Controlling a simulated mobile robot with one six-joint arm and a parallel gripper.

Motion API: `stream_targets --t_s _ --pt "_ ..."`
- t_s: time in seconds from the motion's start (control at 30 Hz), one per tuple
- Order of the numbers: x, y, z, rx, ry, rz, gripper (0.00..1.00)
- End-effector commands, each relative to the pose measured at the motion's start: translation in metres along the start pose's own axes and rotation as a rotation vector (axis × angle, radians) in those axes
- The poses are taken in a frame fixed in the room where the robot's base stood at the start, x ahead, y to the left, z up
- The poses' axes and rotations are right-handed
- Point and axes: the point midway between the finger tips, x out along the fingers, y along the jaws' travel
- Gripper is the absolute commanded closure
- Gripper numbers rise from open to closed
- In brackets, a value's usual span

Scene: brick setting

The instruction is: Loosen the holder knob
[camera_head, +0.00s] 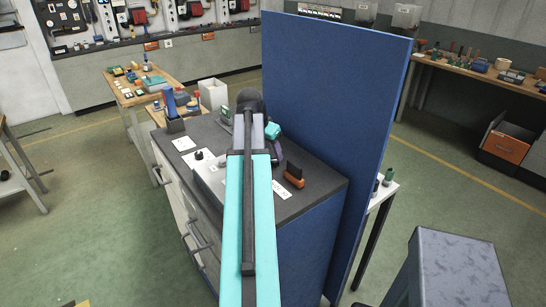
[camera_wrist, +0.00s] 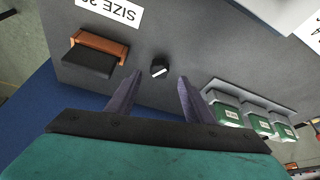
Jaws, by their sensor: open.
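A small black knob (camera_wrist: 159,68) with a pale mark on it shows in the wrist view, on a dark grey surface. My gripper (camera_wrist: 160,77) is open, with one finger on either side of the knob in the picture. The fingers look apart from the knob, and how far the tips are from it in depth is unclear. An orange-brown block with a black part (camera_wrist: 97,48) lies left of the knob; it also shows in the head view (camera_head: 293,175).
A white label (camera_wrist: 112,10) reading "SIZE" lies near the block. Green boxes (camera_wrist: 228,117) stand in a row to the right in the wrist view. A tall blue panel (camera_head: 330,120) rises along the right of the dark worktop (camera_head: 318,192). Green floor is free to the left.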

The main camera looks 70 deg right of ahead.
Motion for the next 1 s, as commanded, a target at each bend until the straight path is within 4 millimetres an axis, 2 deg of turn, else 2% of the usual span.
stream_targets --t_s 0.4,0.9,1.0 --pt "0.035 0.0 0.0 0.0 -0.001 0.001 0.53" --pt "0.042 0.001 0.0 0.001 0.0 0.0 0.53" --pt "0.042 0.001 0.0 0.001 0.0 0.0 0.7"
